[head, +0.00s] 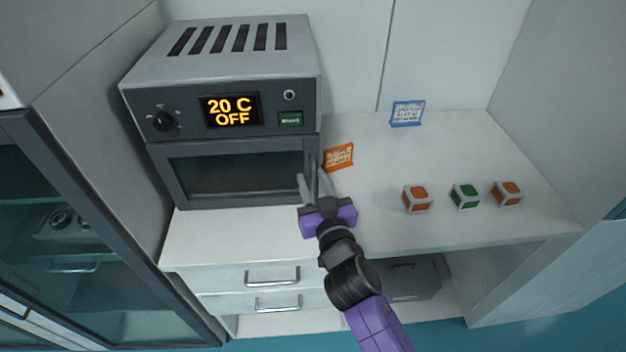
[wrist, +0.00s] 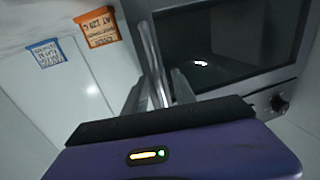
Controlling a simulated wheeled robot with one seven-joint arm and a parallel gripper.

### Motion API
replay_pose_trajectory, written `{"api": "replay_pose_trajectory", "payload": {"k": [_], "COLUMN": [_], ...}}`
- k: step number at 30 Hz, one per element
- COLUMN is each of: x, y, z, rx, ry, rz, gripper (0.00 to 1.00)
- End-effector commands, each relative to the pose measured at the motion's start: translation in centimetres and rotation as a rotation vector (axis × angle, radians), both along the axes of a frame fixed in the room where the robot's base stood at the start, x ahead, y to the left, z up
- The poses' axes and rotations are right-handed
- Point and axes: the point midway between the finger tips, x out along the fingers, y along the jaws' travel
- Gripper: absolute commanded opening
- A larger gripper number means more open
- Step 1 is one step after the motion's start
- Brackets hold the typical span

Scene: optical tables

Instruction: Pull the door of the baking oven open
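The baking oven (head: 225,85) stands on the counter at the left, its display reading "20 C OFF". Its dark-windowed door (head: 240,174) looks shut; the door window also fills the upper right of the wrist view (wrist: 220,45). A vertical metal bar handle (head: 312,152) is on the door's right side. In the wrist view the handle (wrist: 150,55) runs down between my two fingers. My gripper (head: 314,182) is open at the handle's lower part, one finger on each side, with visible gaps. Whether a finger touches the bar is hard to tell.
An orange sign (head: 339,157) stands just right of the handle, and a blue sign (head: 407,113) farther back. Two orange-topped cubes (head: 417,199) (head: 507,193) and a green one (head: 465,196) sit at the right. A glass-fronted cabinet (head: 70,220) is at the left.

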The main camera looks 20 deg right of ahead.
Motion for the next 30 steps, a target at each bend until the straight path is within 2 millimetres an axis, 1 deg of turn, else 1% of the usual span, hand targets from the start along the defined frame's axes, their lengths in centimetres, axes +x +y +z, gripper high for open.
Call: {"api": "replay_pose_trajectory", "payload": {"k": [3, 8, 30], "x": [-0.02, -0.03, -0.04], "y": [-0.01, -0.01, 0.01], "z": [-0.01, 0.0, 0.01], "rx": [0.0, 0.0, 0.0], "ry": [0.0, 0.0, 0.0], "rz": [0.0, 0.0, 0.0], "gripper": [0.32, 0.01, 0.0]}}
